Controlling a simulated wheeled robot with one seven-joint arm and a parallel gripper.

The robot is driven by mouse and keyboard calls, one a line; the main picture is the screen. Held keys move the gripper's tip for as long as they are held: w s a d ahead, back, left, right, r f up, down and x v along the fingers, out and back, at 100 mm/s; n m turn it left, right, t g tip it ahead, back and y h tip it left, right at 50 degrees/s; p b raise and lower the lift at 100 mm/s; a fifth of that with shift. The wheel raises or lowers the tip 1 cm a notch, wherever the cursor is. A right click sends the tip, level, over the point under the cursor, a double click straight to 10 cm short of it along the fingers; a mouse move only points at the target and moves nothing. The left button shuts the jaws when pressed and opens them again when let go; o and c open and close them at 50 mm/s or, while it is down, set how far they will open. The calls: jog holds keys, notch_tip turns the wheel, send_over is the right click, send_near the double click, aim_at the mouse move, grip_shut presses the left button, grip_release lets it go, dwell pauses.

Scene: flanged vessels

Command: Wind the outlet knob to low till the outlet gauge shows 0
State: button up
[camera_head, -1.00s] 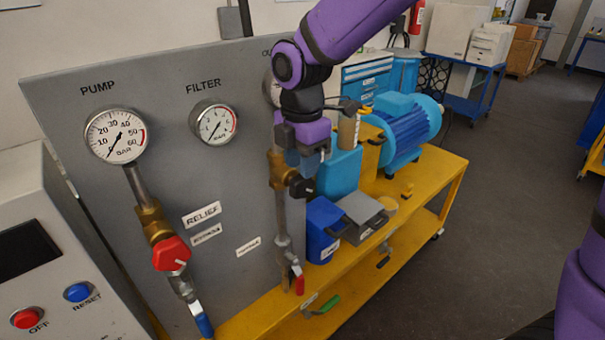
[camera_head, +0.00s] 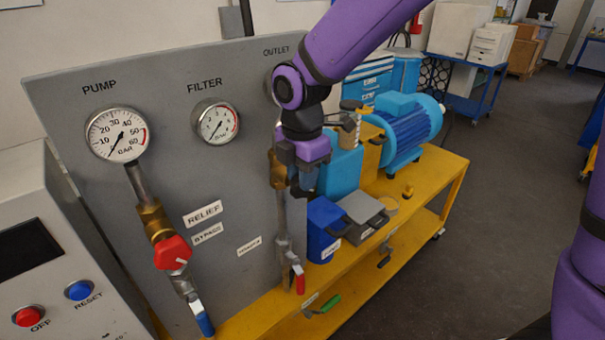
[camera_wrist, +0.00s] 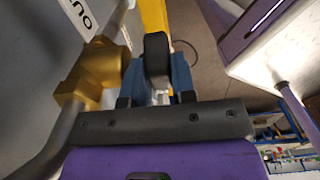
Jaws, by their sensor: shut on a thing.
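My gripper (camera_head: 304,186) is at the brass outlet valve (camera_head: 277,170) on the grey panel. In the wrist view its blue fingers (camera_wrist: 157,80) are shut on the black outlet knob (camera_wrist: 157,55), one on each side. The brass valve body (camera_wrist: 95,75) is just left of the knob there. In the head view the knob is hidden by the gripper. The outlet gauge, under the OUTLET label (camera_head: 277,51), is almost wholly hidden behind my arm, so its reading cannot be seen.
The pump gauge (camera_head: 118,135) and filter gauge (camera_head: 215,121) are on the grey panel (camera_head: 120,240). A red relief knob (camera_head: 172,253) and blue-handled valve (camera_head: 204,324) are at left. A red lever (camera_head: 299,280) hangs below the outlet valve. Blue containers (camera_head: 322,232) stand close to the right.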

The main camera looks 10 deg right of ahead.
aim_at(292, 189)
jog(key=shift+s+a+t+h, duration=0.2)
jog(key=shift+a+t+h, duration=0.15)
jog(key=shift+t+h, duration=0.55)
jog(key=h, duration=0.1)
jog(key=t+h, duration=0.2)
jog(key=h, duration=0.1)
jog(key=shift+s+a+f, duration=0.25)
jog(key=shift+a, duration=0.15)
jog(key=t+h, duration=0.1)
jog(key=h, duration=0.1)
jog(key=t+h, duration=0.1)
jog(key=shift+s+a+f+t+h, duration=0.2)
jog(key=shift+a+f+t+h, duration=0.1)
jog(key=shift+f+h, duration=0.1)
jog(key=shift+s+a+f+t+h, duration=0.1)
jog(key=shift+f+t+h, duration=0.1)
jog(key=shift+t+h, duration=0.45)
jog(key=shift+f+t+h, duration=0.15)
jog(key=shift+t+h, duration=0.2)
jog(key=shift+h, duration=0.5)
jog(key=o, duration=0.6)
jog(key=shift+o, duration=0.2)
